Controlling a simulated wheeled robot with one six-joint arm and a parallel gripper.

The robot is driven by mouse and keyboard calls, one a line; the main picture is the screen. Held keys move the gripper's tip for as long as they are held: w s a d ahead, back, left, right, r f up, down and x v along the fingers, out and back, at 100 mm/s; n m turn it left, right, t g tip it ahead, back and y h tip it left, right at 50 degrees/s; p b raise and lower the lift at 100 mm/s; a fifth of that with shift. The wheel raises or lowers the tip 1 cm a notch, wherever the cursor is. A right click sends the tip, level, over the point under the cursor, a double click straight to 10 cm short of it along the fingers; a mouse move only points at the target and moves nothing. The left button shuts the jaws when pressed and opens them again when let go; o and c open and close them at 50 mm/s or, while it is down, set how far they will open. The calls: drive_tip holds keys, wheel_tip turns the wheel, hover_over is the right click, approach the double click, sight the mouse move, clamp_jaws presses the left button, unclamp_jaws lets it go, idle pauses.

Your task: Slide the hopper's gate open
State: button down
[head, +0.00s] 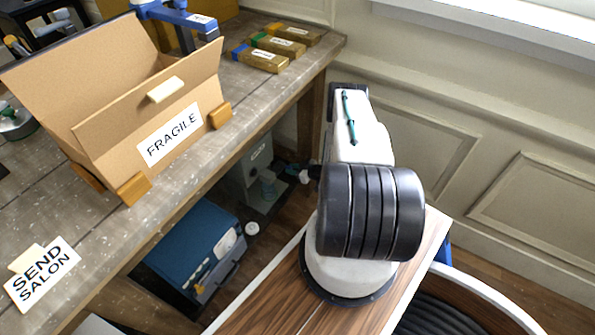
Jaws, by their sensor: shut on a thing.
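The hopper (254,157) looks like a small grey box with a pale label, standing low in the shade under the workbench. A bluish cup (268,185) stands at its front right on a pale base. My gripper (292,171) shows only as a small dark and white shape reaching left from behind my arm, just right of the hopper. It is shut on a small part at the hopper's right side, which appears to be the gate. The fingertips and the gate are small and dark, so how far the gate stands open cannot be told.
The workbench (60,213) overhangs the hopper. On it are a cardboard box (205,87) marked FRAGILE, several brass-coloured blocks (262,59) and a SEND SALON card (42,275). A blue toolbox (196,246) stands beneath the bench, nearer than the hopper. Wall panelling lies at right.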

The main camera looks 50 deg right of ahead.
drive_tip(key=shift+d, duration=0.25)
drive_tip(key=c, duration=1.2)
unclamp_jaws()
drive_tip(key=v, duration=0.7)
drive_tip(key=shift+s+r, duration=0.25)
drive_tip(key=shift+s, duration=0.1)
